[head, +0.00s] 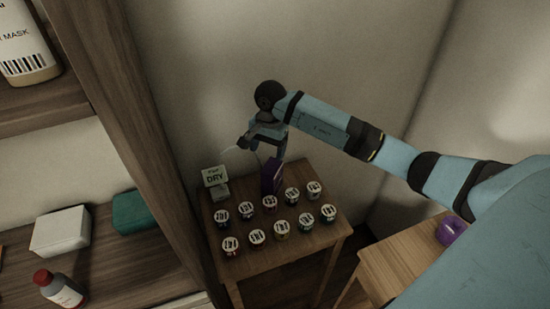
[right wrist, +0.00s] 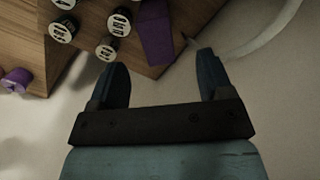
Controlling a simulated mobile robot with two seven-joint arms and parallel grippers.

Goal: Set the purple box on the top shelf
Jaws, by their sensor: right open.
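The purple box (head: 270,176) stands upright at the back of a small wooden table in the head view, behind several jars. It also shows in the right wrist view (right wrist: 157,32), ahead of the fingers and toward the gap between them. My right gripper (head: 260,138) is above and just behind the box, partly hidden by its own wrist. In the right wrist view its two fingers (right wrist: 163,75) are spread apart with nothing between them. The wooden shelf unit (head: 135,95) stands at the left, with an upper board and a lower board in view. My left gripper is not in view.
Several lidded jars (head: 256,237) crowd the small table (head: 290,255). A DAY sign (head: 216,178) stands at its back left. The lower shelf holds a white box (head: 61,231), a green box (head: 130,212) and a red-capped bottle (head: 60,289). A purple object (head: 451,231) sits on another table.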

